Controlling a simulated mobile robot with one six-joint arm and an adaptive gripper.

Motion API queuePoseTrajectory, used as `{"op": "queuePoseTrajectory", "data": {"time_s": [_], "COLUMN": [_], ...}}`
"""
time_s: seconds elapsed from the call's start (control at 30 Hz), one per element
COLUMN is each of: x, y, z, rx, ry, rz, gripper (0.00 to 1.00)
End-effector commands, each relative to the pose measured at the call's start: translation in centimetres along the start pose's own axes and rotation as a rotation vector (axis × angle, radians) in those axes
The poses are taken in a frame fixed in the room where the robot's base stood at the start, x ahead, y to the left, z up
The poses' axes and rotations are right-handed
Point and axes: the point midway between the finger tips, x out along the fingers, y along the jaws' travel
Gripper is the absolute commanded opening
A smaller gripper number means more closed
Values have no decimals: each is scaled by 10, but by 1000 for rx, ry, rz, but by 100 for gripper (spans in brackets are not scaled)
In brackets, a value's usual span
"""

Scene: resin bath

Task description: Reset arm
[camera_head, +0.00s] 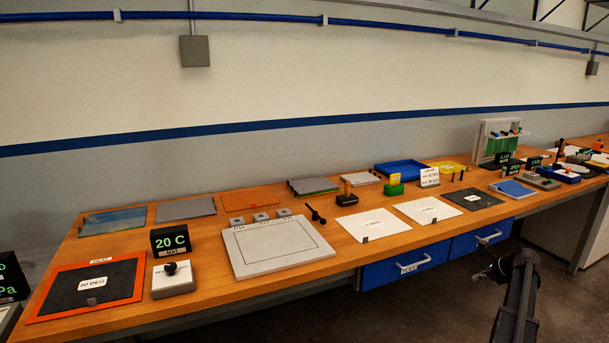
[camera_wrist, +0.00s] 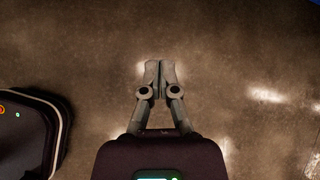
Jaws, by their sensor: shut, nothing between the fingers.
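My gripper (camera_wrist: 159,66) shows in the wrist view with its two grey fingers together and nothing between them. It points down over bare brown floor (camera_wrist: 230,50). In the head view my gripper (camera_head: 480,275) is small and dark at the lower right, in front of the bench and beside the blue drawers. It is apart from the bench and touches nothing that I can see. My dark arm rises from the bottom edge at the right. The gripper's finger details are too small to tell in the head view.
A long wooden bench (camera_head: 215,235) runs across the head view. It holds a red-framed heat mat (camera_head: 40,304), a "20 C" display (camera_head: 170,239), a pale board (camera_head: 275,247), white sheets and trays. Blue drawers (camera_head: 408,268) sit under its front edge.

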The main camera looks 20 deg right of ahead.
Motion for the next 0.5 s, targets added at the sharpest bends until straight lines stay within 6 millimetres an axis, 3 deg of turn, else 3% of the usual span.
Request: {"op": "queuePoseTrajectory", "data": {"time_s": [0.5], "x": [76], "y": [164], "z": [92], "rx": [-609], "ry": [96], "rz": [202], "gripper": [0]}}
